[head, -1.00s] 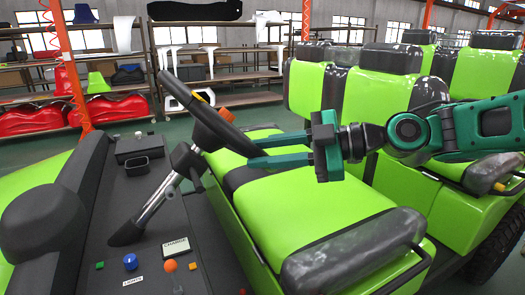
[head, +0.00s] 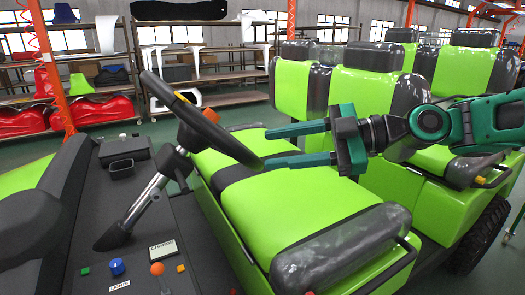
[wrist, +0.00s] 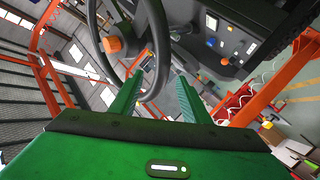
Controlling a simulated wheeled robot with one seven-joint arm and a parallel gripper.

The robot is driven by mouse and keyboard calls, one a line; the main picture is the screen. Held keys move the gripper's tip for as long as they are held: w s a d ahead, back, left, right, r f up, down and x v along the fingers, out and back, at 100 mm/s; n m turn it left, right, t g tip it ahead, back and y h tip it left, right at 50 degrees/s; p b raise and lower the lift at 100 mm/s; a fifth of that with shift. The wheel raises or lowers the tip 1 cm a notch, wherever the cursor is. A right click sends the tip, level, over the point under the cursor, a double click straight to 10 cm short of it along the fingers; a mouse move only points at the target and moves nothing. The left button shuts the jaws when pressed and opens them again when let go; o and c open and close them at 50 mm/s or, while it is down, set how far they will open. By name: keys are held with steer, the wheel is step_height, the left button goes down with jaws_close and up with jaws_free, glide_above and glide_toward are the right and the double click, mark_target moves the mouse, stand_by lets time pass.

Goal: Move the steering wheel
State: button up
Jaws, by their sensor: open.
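The steering wheel (head: 218,132) is dark grey with a yellow mark on its rim. It sits tilted on a silver and black column (head: 150,197) that rises from the dark dashboard. My gripper (head: 266,147) is green, open and empty, at the wheel's right-hand rim. Its lower fingertip is close to the rim's lower end; contact cannot be told. In the wrist view the wheel (wrist: 163,55) shows beyond my open fingers (wrist: 157,95), with part of its rim seen between them. An orange knob shows beside the column.
The dashboard (head: 60,245) carries buttons and an orange knob. A green and black seat (head: 270,195) lies under my gripper, with more seats (head: 370,95) behind. Shelves (head: 205,70) with parts stand at the back.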

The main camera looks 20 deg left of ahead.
steer(key=shift+v, duration=2.35)
